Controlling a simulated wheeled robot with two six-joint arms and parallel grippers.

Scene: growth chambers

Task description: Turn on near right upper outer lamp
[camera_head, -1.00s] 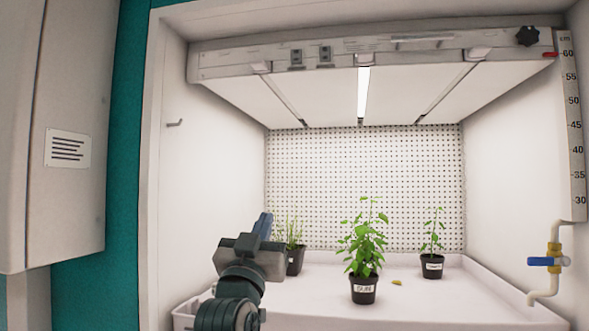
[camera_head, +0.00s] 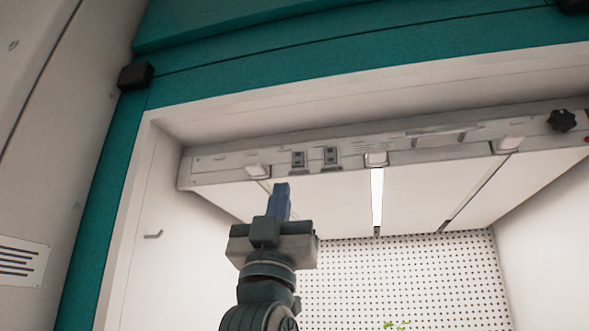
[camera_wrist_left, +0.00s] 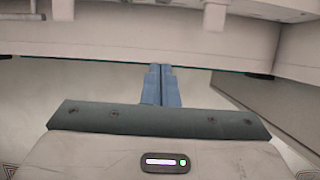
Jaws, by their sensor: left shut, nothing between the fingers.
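The lamp housing (camera_head: 225,164) spans the top of the chamber. Two small grey rocker switches sit on its front face, a left switch (camera_head: 298,159) and a right switch (camera_head: 331,156). The middle lamp strip (camera_head: 377,198) is lit; the strips on either side look dark. My left gripper (camera_head: 281,190) is shut and empty, its blue fingers pointing up just below the housing, under and a little left of the left switch. In the left wrist view the closed fingers (camera_wrist_left: 161,72) point toward the housing's underside. My right gripper is not in view.
A black knob (camera_head: 562,120) is at the housing's right end. A small hook (camera_head: 153,234) is on the left wall. The perforated back wall (camera_head: 410,280) and a plant tip (camera_head: 397,325) show below.

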